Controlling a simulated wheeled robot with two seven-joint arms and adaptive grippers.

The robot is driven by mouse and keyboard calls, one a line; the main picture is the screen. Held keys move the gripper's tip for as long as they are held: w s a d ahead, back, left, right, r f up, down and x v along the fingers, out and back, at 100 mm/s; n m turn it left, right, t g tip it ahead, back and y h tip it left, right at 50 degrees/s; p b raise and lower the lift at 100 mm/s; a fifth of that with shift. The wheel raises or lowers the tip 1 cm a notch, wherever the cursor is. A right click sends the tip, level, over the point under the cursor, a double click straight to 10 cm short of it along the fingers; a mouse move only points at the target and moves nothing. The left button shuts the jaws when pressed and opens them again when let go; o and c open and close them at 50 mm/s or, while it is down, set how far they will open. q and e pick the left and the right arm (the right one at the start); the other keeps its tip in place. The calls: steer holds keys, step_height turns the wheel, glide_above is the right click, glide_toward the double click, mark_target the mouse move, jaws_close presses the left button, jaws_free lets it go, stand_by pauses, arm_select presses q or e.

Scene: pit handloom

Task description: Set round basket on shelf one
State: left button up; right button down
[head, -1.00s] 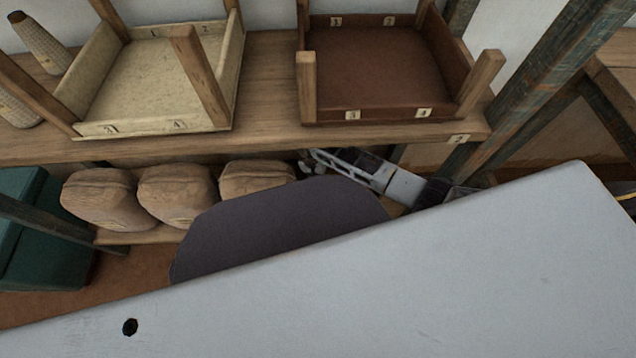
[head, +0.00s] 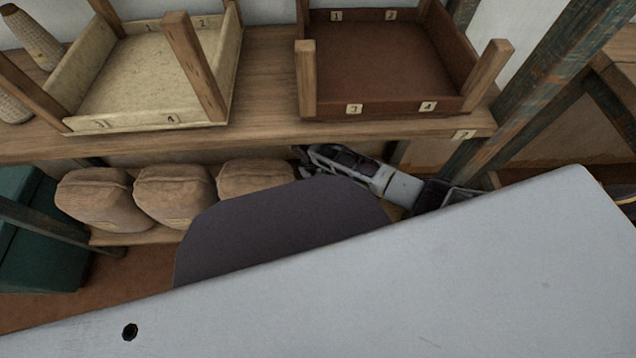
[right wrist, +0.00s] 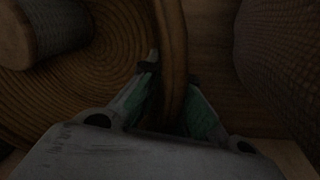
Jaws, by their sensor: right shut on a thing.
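In the right wrist view the round basket (right wrist: 70,95) is a coiled brown wicker bowl, seen close up and dark, with its rim running between my fingers. My right gripper (right wrist: 172,78) is shut on that rim. In the head view my right gripper (head: 305,161) is at the lower shelf (head: 140,238), just right of the sacks, under the upper shelf (head: 270,65). The basket cannot be made out in the head view; my own body hides much of that area. The upper shelf's front edge bears a small number tag, probably 2. My left gripper is out of view.
Several brown sacks (head: 175,195) fill the lower shelf's left part. A cream tray (head: 150,75) and a brown tray (head: 385,65) stand on the upper shelf. A dark metal post (head: 535,75) is at right, a green box (head: 30,240) at left. A dark cylinder (right wrist: 45,28) shows by the basket.

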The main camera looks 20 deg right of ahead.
steer(key=c, duration=1.6)
jaws_free()
steer(key=shift+f, duration=0.1)
steer(key=shift+c, duration=0.2)
steer(key=shift+a+r+p, duration=0.15)
steer(key=shift+r+p, duration=0.5)
steer(key=shift+r, duration=0.65)
arm_select(q)
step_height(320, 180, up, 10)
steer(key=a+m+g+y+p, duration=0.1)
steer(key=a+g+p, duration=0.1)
steer(key=p, duration=0.2)
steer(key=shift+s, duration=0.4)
arm_select(e)
step_height(320, 180, up, 10)
steer(key=a, duration=0.1)
steer(key=shift+w+f, duration=0.25)
steer(key=shift+w, duration=0.2)
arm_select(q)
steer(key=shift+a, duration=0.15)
arm_select(e)
steer(key=shift+a, duration=0.1)
